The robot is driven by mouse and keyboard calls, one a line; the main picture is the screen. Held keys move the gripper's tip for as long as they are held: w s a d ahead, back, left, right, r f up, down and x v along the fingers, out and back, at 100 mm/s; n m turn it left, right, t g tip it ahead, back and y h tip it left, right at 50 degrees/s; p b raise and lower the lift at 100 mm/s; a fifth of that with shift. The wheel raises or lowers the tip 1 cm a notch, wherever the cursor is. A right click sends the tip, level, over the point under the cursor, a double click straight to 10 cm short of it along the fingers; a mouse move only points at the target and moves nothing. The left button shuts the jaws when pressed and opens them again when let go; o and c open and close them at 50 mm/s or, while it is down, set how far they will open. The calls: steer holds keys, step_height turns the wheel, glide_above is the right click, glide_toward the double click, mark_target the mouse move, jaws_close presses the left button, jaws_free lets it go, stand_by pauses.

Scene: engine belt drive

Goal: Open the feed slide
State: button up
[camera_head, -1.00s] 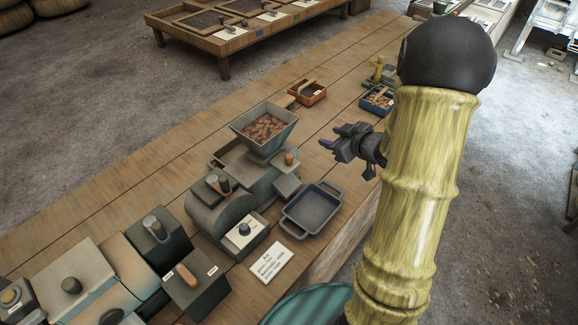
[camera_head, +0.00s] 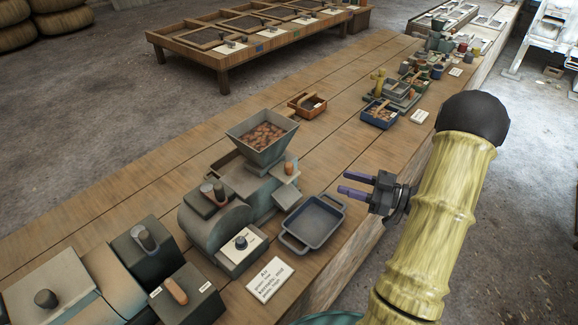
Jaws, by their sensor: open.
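A teal-grey machine (camera_head: 222,222) stands on the wooden bench with a square hopper (camera_head: 262,145) on top, full of brown beans. Below the hopper's right side, a small orange-brown knob (camera_head: 289,168) stands by a pale block (camera_head: 286,194). This may be the feed slide, but I cannot tell for sure, nor how far open it is. My gripper (camera_head: 345,183) is open and empty, right of the knob and apart from it. Its two purple-tipped fingers point left, above the bench's right edge.
A dark two-handled tray (camera_head: 313,222) sits below and left of my gripper. A dial (camera_head: 240,243) and a lettered card (camera_head: 270,281) are at the machine's front. Farther back are an orange-brown box (camera_head: 307,106) and a blue box (camera_head: 380,115). Bench between hopper and boxes is mostly clear.

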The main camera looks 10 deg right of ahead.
mark_target(289, 164)
steer(key=p+x, duration=0.1)
steer(key=x, duration=1.6)
jaws_close()
